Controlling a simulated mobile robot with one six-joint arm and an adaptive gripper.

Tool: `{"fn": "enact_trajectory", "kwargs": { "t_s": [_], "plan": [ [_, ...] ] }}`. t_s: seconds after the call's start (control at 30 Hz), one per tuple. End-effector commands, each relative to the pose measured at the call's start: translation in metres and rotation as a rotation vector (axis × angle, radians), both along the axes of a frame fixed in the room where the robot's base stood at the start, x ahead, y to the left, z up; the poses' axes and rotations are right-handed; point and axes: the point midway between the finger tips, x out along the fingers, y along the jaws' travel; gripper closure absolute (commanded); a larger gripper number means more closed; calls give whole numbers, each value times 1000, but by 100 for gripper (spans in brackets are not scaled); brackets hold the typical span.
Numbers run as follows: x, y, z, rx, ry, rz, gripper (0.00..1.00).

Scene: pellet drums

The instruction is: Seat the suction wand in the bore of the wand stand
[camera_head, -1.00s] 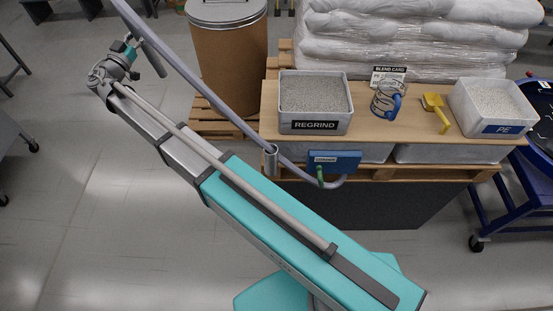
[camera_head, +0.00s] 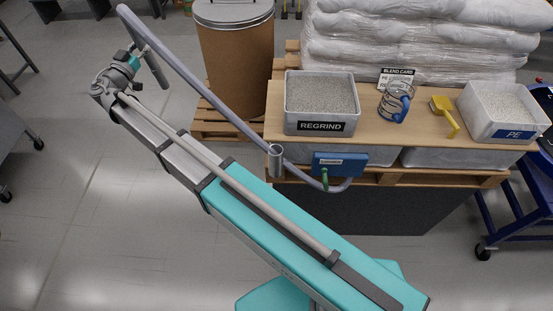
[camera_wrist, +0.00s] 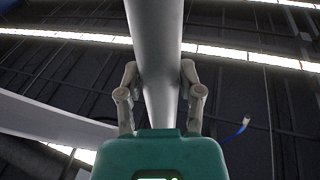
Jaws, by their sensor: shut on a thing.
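My gripper (camera_head: 137,60) is at the upper left of the head view, out over open floor. In the wrist view my gripper's two fingers (camera_wrist: 160,82) are shut on the grey suction wand (camera_wrist: 155,35), one on each side. In the head view the wand (camera_head: 154,65) is a short grey tube, tilted, its lower end free in the air. A short upright grey tube with an open top, seemingly the wand stand (camera_head: 275,163), is at the front left edge of the pallet bench, well to the right of the wand and apart from it. The inside of its bore is not clear.
A grey hose (camera_head: 205,95) runs from the wand's top to a blue box (camera_head: 340,163) with a green handle.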

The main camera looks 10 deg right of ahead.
Motion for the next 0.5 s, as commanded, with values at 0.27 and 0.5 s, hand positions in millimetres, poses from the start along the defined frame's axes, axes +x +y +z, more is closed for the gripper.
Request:
{"fn": "enact_trajectory", "kwargs": {
  "t_s": [0.27,0.5],
  "plan": [
    [-57,22,-68,21,90,100,100],
    [-96,38,-111,34,160,181,100]
  ]
}}
